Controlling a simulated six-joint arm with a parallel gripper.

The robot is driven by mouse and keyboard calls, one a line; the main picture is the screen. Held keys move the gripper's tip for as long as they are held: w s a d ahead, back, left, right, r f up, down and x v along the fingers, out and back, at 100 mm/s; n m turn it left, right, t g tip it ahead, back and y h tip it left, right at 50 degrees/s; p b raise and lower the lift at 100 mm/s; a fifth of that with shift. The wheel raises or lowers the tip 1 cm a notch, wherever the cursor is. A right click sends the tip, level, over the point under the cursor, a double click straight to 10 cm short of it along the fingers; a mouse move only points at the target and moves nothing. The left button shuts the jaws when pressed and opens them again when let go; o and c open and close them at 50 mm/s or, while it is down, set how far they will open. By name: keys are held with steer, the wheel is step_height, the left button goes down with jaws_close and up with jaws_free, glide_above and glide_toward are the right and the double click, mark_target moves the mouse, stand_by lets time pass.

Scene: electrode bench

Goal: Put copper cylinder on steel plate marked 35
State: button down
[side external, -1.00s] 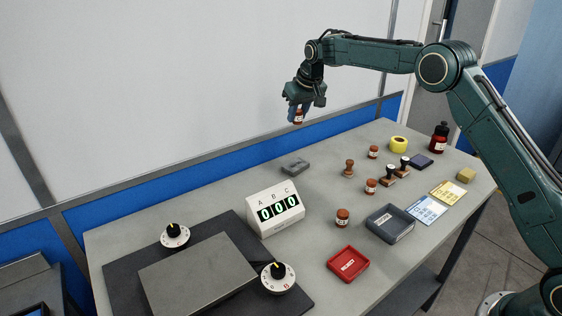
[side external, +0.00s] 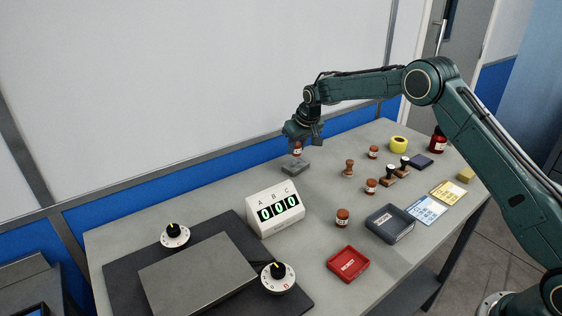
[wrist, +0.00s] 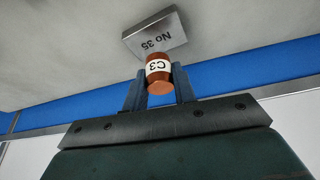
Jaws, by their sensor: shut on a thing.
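My gripper (side external: 299,147) is shut on a copper cylinder (side external: 297,151) with a white band. In the wrist view the cylinder (wrist: 158,74) sits between my fingertips (wrist: 158,84), and its label reads C3. The steel plate (side external: 295,168) lies flat on the bench just below the held cylinder. In the wrist view the plate (wrist: 155,30) is marked No 35. The cylinder appears a little above the plate; whether they touch is hard to tell.
A white counter box (side external: 274,209) showing 000 stands in front. The bench around the plate is clear.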

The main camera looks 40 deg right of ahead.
mark_target(297, 155)
steer(key=shift+f, duration=1.65)
steer(key=shift+f, duration=0.15)
steer(key=c, duration=1.1)
jaws_free()
steer(key=shift+s+r, duration=0.2)
steer(key=shift+r, duration=0.5)
steer(key=v, duration=1.1)
